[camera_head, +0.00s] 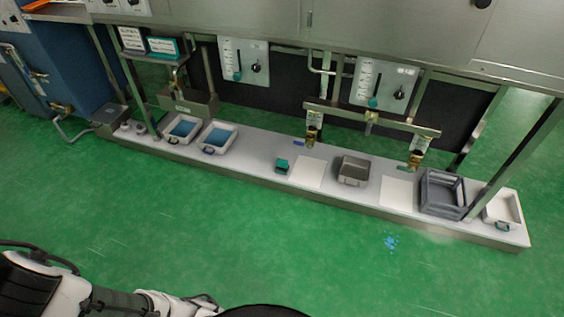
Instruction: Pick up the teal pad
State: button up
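A small teal pad (282,166) lies on the long low grey bench (255,160), near its middle, just left of a white square sheet (307,172). It looks like a small block with a darker front, too small to make out in detail. My arm shows at the bottom left of the head view, far from the pad across the green floor. My gripper is not clearly visible in this view.
Two white trays with blue contents (183,129) stand left on the bench. Right of the pad are a metal box (353,170), another white sheet (397,192), a grey crate (442,193) and a white bin (503,209).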

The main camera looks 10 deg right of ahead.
aim_at(283, 167)
jog(key=i+l, duration=0.15)
jog(key=i, duration=0.45)
jog(key=i+l, duration=0.1)
jog(key=i, duration=0.45)
jog(key=i+l+u, duration=0.1)
jog(key=i, duration=0.5)
jog(key=i+l, duration=0.2)
jog(key=i, duration=0.35)
